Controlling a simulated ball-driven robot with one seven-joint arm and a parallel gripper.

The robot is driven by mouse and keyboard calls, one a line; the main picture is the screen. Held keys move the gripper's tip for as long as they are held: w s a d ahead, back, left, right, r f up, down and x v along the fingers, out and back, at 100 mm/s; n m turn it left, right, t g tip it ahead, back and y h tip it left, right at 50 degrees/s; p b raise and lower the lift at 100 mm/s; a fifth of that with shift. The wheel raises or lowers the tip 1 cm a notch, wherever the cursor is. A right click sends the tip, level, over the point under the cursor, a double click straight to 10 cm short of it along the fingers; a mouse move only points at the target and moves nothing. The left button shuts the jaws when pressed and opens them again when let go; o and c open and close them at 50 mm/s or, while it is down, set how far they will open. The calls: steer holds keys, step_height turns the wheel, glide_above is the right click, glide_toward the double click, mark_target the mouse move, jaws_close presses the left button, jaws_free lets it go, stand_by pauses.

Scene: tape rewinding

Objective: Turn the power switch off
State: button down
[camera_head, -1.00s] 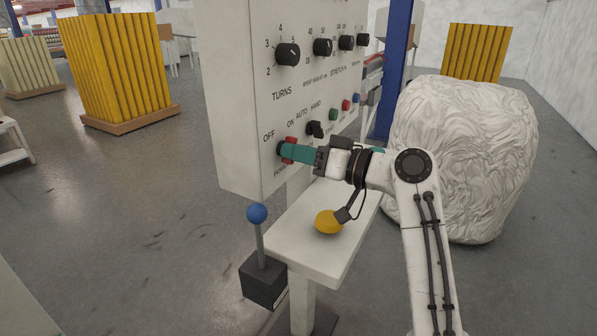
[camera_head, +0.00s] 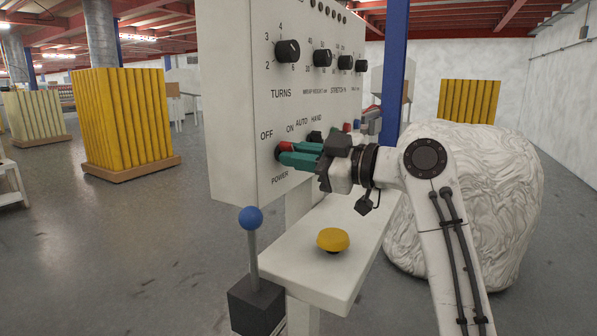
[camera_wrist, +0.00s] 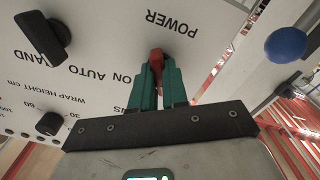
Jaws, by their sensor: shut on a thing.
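The power switch (camera_head: 286,146) is a red handle on a dark round base, low on the front of the pale control panel (camera_head: 232,100). OFF is printed to its upper left, ON to its upper right, and POWER below. My gripper (camera_head: 284,156) has its teal fingers shut on the red handle. In the wrist view the red handle (camera_wrist: 157,62) sits between both fingertips, with POWER printed upside down beyond it and ON to the left. The OFF mark is not visible there. The fingers partly hide the handle, so its exact pointing direction is hard to tell.
A black selector knob (camera_head: 315,136) and coloured buttons sit right of the switch, with black dials above. Below are a yellow mushroom button (camera_head: 333,240) on a pale shelf and a blue-topped lever (camera_head: 251,217). A wrapped white bundle (camera_head: 470,200) stands behind my arm.

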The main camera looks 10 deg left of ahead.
steer(key=shift+f+n+b, duration=0.15)
steer(key=shift+n+b, duration=0.7)
steer(key=shift+n, duration=0.75)
steer(key=c, duration=1.1)
jaws_free()
steer(key=shift+a, duration=0.1)
steer(key=shift+c, duration=0.2)
steer(key=p+v, duration=0.1)
steer(key=v, duration=0.9)
steer(key=shift+d, duration=0.35)
steer(key=shift+s, duration=0.1)
